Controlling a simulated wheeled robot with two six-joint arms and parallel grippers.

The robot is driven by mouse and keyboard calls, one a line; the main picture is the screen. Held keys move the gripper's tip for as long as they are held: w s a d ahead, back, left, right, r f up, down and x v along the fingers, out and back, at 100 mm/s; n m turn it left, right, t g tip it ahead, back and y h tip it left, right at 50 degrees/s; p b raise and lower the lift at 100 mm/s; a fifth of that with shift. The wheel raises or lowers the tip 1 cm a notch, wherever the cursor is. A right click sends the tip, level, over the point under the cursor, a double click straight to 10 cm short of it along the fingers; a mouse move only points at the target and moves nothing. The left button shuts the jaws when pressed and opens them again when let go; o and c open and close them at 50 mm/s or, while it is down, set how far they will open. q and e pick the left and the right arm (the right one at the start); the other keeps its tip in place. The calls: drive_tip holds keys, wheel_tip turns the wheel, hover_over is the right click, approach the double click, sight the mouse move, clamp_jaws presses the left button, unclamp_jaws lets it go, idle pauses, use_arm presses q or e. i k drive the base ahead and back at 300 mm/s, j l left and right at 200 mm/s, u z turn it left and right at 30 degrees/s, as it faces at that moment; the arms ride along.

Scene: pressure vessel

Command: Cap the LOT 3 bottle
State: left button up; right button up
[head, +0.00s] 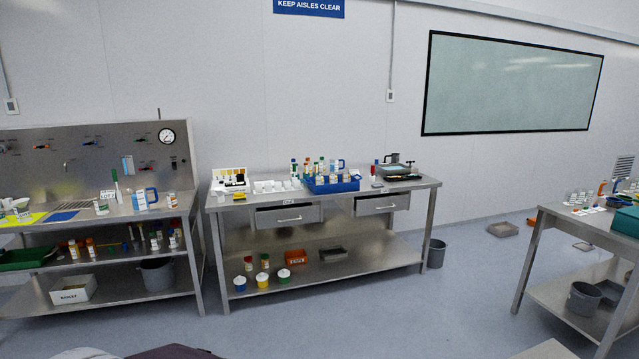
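Several small bottles with white labels stand around the room, but the print is too small to tell which is LOT 3. Labelled white bottles (101,207) stand on the left bench, and more bottles (322,167) crowd in and behind a blue tray (334,187) on the middle steel table. Another labelled group (577,197) stands on the right table. I cannot make out a loose cap. Neither of my grippers is in view.
The middle table (408,185) has two drawers, slightly open, and a lower shelf with jars and an orange bin (295,257). A grey bucket (437,253) stands beside it. The right table (548,213) is across an aisle. Open floor (400,315) lies in front.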

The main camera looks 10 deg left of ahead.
sight(318, 176)
drive_tip(key=i+j, duration=0.35)
drive_tip(key=j, duration=0.2)
drive_tip(key=i+j+z, duration=0.15)
drive_tip(key=i+j, duration=0.15)
drive_tip(key=j, duration=0.3)
drive_tip(key=i+j, duration=0.35)
drive_tip(key=j, duration=0.25)
drive_tip(key=i+j+z, duration=0.1)
drive_tip(key=i+j, duration=0.2)
drive_tip(key=j, duration=0.3)
drive_tip(key=i+j, duration=0.25)
drive_tip(key=j, duration=0.4)
drive_tip(key=i+j+z, duration=0.15)
drive_tip(key=i+j, duration=0.15)
drive_tip(key=j, duration=0.3)
drive_tip(key=i+j, duration=0.25)
drive_tip(key=j, duration=0.45)
drive_tip(key=i+j+z, duration=0.1)
drive_tip(key=i+j, duration=0.15)
drive_tip(key=j, duration=0.4)
